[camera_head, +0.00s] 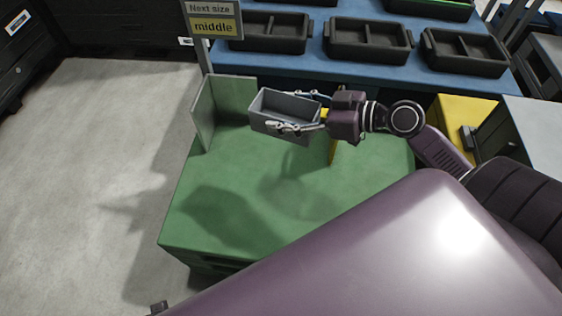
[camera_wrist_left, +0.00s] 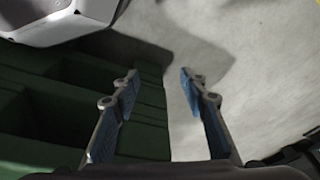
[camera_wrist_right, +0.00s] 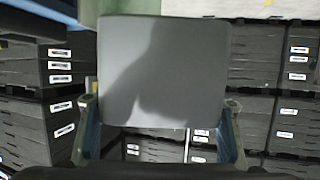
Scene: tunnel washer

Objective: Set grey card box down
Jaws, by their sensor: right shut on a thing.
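The grey card box (camera_head: 262,122) is an open-topped rectangular box. My right gripper (camera_head: 292,110) is shut on it, with one finger along each long side. The box appears held above the far part of the green table (camera_head: 255,205), and shadows lie on the tabletop. In the right wrist view one flat grey face of the box (camera_wrist_right: 165,75) fills the middle between my fingers. In the left wrist view my left gripper (camera_wrist_left: 160,76) is open and empty, its fingers apart over the floor and a dark green edge.
Upright green panels (camera_head: 203,112) form a corner at the table's far left. A sign (camera_head: 213,22) reads "Next size middle". Black divided trays (camera_head: 368,42) stand on a blue surface (camera_head: 300,65) behind. A yellow block (camera_head: 462,112) is at right. The table's near part is bare.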

